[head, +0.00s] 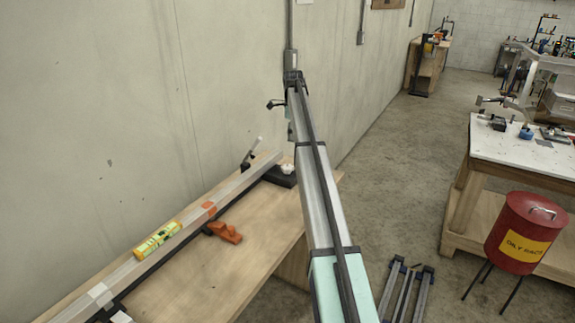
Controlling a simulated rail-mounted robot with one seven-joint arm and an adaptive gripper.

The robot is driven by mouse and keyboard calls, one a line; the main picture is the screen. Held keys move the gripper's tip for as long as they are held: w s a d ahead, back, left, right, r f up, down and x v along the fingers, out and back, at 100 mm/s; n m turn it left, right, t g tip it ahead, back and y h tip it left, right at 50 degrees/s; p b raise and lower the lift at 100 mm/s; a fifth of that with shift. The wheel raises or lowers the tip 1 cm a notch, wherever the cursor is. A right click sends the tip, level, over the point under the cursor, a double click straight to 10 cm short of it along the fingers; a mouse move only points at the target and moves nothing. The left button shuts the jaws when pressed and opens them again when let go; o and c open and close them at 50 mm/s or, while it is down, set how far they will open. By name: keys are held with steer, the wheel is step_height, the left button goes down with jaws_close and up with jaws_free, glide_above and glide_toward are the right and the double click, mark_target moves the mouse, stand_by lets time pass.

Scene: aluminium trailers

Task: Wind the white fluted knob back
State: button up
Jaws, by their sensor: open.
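A small white round piece (287,169) sits on a black block (279,177) at the far end of the wooden bench, beside the wall. It looks like the white knob, but it is too small here to make out flutes or how far it is wound. A lever with a pale grip (252,149) stands up just left of the block. I cannot make out my gripper in this view, and nothing is seen touching the knob.
A long aluminium bar (180,238) lies along the bench (240,265), with a yellow-green level (158,240) and an orange clamp (225,232). A long grey beam (322,190) rises in the middle. A red can (522,232) and white-topped table (530,150) stand right.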

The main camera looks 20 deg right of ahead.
mark_target(288, 167)
steer(key=shift+g, duration=0.3)
steer(key=f+p, duration=0.1)
steer(key=f, duration=0.4)
steer(key=a+f+p, duration=0.1)
steer(key=f+p, duration=0.1)
steer(key=f, duration=0.3)
steer(key=a+f+p, duration=0.1)
steer(key=f, duration=0.4)
steer(key=shift+w+f, duration=0.2)
steer(key=shift+f, duration=0.1)
steer(key=c, duration=1.2)
